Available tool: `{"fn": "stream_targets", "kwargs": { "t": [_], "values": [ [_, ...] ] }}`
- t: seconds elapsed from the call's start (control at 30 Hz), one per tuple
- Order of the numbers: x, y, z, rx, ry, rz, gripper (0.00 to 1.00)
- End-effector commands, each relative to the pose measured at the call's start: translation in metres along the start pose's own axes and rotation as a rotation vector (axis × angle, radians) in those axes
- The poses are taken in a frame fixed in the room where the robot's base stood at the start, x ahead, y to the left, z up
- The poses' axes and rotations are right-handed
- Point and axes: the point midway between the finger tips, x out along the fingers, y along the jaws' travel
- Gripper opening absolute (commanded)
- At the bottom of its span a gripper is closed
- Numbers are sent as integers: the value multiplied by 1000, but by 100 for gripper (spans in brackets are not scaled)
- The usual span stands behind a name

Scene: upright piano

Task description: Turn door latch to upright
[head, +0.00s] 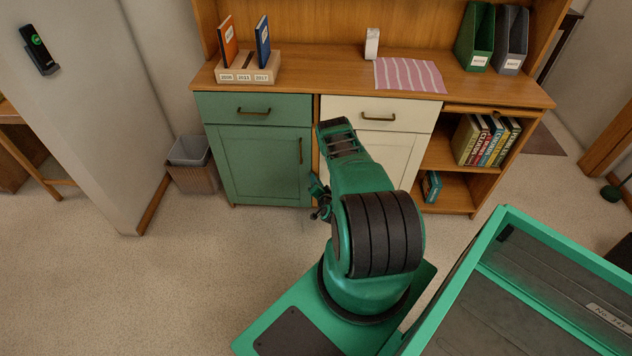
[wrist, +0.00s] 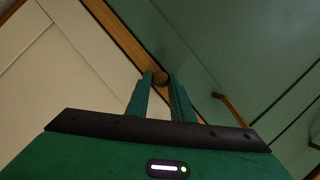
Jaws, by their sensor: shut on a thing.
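The door latch (wrist: 161,77) is a small brownish knob-like piece on the wooden strip between the green door and the cream door. Only its end shows; its turn angle cannot be told. My gripper (wrist: 160,80) has a finger on each side of it and is shut on it. The green door (head: 255,165) looks closed in the head view, left of my arm; it also fills the right of the wrist view (wrist: 255,55).
The green door's bar handle (wrist: 230,110) is close to my right finger in the wrist view. The cream door (head: 385,155) is behind my arm. A waste bin (head: 190,165) stands left of the cabinet. Open shelves (head: 455,190) are at right. The carpet in front at left is clear.

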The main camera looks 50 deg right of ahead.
Motion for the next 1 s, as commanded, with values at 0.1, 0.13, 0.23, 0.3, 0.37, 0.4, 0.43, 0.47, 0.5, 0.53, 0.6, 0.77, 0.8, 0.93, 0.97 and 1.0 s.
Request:
{"fn": "stream_targets", "kwargs": {
  "t": [0.1, 0.13, 0.23, 0.3, 0.37, 0.4, 0.43, 0.47, 0.5, 0.53, 0.6, 0.77, 0.8, 0.93, 0.97, 1.0],
  "values": [
    [-1, 2, 3, 100, -5, -43, 0],
    [-1, 3, 4, 126, -6, -53, 0],
    [0, 4, 4, 215, -6, -90, 0],
    [0, 5, 4, 278, -6, -115, 0],
    [0, 5, 5, 328, -7, -136, 0],
    [0, 5, 5, 361, -6, -151, 0],
    [0, 6, 5, 386, -8, -161, 0],
    [0, 6, 5, 410, -8, -170, 0],
    [0, 6, 5, 439, -6, -183, 0],
    [0, 6, 5, 459, -7, -190, 0],
    [0, 7, 5, 501, -7, -209, 0],
    [0, 7, 6, 583, -7, -241, 0],
    [0, 8, 6, 600, -7, -248, 0],
    [0, 8, 6, 644, -5, -265, 0],
    [0, 9, 6, 652, -5, -268, 0],
    [0, 9, 6, 662, -5, -271, 0]
  ]
}}
